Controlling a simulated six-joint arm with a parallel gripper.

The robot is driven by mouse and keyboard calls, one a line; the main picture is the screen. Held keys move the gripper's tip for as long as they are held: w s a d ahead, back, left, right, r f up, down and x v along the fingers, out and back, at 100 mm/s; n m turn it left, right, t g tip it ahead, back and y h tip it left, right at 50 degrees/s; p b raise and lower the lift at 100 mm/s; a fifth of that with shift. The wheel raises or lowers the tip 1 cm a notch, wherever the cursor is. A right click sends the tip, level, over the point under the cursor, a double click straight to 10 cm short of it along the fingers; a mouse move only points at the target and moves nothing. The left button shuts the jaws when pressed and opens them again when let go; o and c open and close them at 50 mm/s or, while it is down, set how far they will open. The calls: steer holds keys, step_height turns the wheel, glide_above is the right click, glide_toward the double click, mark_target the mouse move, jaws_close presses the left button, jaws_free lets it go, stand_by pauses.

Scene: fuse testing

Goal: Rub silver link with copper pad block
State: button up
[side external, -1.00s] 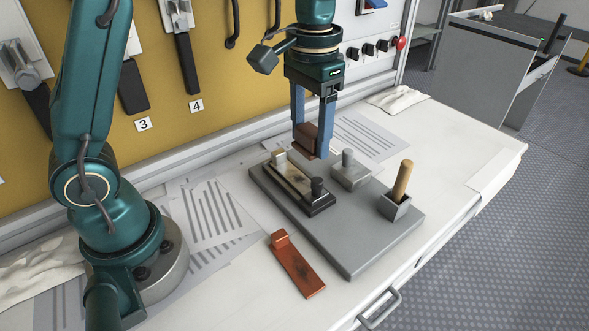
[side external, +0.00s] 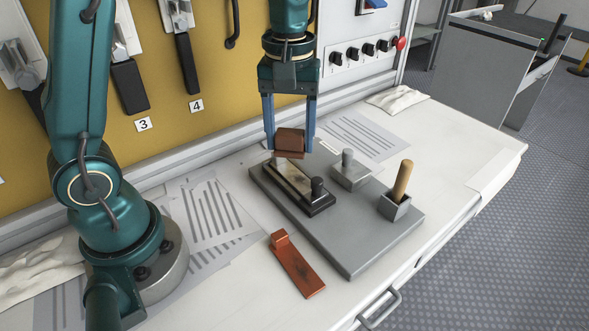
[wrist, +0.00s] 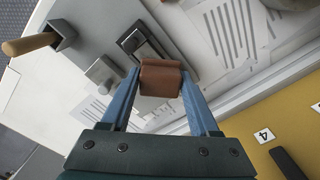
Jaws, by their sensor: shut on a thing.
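My gripper (side external: 290,145) is shut on a brown copper pad block (side external: 290,141), which also shows between the blue fingers in the wrist view (wrist: 160,78). The silver link (side external: 290,181) is a pale strip with dark smudges, lying in a black holder (side external: 318,209) on a grey board. The block appears just above the link's far end; I cannot tell whether they touch. The block and fingers hide part of that end. In the wrist view the holder (wrist: 140,42) lies beyond the block.
The grey board (side external: 350,235) also carries a grey block with a post (side external: 349,172) and a square cup with a wooden handle (side external: 401,182). A copper-coloured link (side external: 298,266) with a dark patch lies in front. Striped papers (side external: 213,215) lie on the white bench.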

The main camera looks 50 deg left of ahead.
mark_target(298, 182)
steer(key=shift+f, duration=3.95)
steer(key=shift+w+f, duration=0.1)
steer(key=shift+w, duration=0.7)
steer(key=shift+c, duration=0.6)
steer(key=shift+w, duration=1.3)
steer(key=shift+s, duration=2.1)
steer(key=shift+a, duration=0.3)
steer(key=shift+w, duration=2)
steer(key=shift+s, duration=2)
steer(key=shift+r, duration=4.25)
